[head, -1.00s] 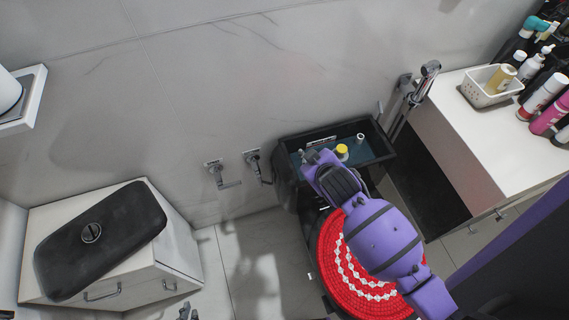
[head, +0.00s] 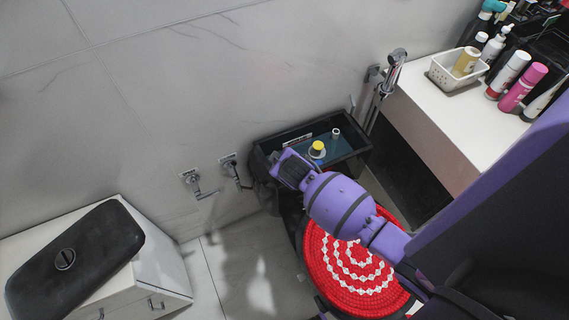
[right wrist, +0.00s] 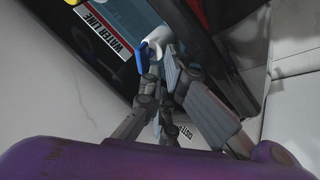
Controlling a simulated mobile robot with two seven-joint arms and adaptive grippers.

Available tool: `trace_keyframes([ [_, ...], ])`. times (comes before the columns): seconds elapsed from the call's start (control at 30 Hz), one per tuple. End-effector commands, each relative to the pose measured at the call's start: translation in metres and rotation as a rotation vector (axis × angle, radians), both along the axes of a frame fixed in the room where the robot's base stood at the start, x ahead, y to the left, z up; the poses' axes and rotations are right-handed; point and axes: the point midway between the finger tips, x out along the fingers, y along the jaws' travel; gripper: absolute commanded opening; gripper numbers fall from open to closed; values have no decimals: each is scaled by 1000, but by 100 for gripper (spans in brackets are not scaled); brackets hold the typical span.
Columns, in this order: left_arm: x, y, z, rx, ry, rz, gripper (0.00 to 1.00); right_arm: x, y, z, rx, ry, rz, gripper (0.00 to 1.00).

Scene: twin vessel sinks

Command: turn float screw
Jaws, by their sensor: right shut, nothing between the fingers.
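The open black toilet tank (head: 345,158) stands against the wall, with blue water inside. A yellow-capped fitting (head: 317,149) and a small white tube (head: 336,134) stand in it. My right gripper (head: 283,160) is over the tank's left end, seen from above; its fingertips are hidden there. In the right wrist view, the right gripper (right wrist: 163,78) is shut and empty, its tips close to a white part with a blue piece (right wrist: 154,43). This may be the float screw; I cannot tell whether they touch. My left gripper is not in view.
A red-and-white woven seat cover (head: 340,275) lies below my right arm. The black tank lid (head: 75,255) rests on a white cabinet at left. A white counter at right holds a basket (head: 452,70) and several bottles. Wall valves (head: 196,182) are left of the tank.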

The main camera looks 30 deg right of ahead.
Motion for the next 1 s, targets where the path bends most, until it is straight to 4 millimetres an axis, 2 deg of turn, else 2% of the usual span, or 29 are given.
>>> trace_keyframes([
  [0.13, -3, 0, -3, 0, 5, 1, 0, 6, -2, -9, 0, 1, -1, 0],
  [0.47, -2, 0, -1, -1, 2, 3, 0, 7, -2, -9, 1, -2, -2, 0],
  [0.73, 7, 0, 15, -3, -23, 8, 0, 17, -5, -6, 4, -3, -133, 0],
  [1.0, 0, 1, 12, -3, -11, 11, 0, 15, -7, -9, 1, 0, -158, 0],
])
